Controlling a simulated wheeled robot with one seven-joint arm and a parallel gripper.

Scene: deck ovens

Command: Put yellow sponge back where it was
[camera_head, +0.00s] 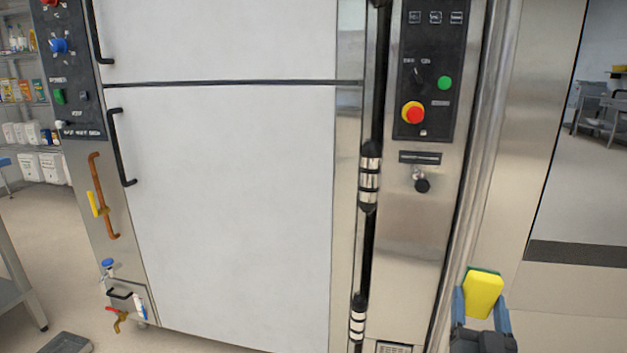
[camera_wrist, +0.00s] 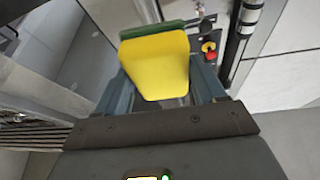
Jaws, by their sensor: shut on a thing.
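The yellow sponge (camera_head: 483,294) has a green scouring side and is held up at the lower right of the head view. It also fills the middle of the wrist view (camera_wrist: 158,65). My gripper (camera_head: 482,306) is shut on it, with a blue-grey finger on each side. In the wrist view the fingers of my gripper (camera_wrist: 163,88) show left and right of the sponge. The sponge is clear of any surface in both views. The place it came from cannot be told from these frames.
A large deck oven with pale doors (camera_head: 225,210) fills the middle. Its control panel (camera_head: 430,75) has a red-yellow stop button. A vertical steel rail (camera_head: 470,140) stands left of my gripper. Shelves (camera_head: 25,110) are at far left. Open floor (camera_head: 585,215) lies at right, with tables farther back.

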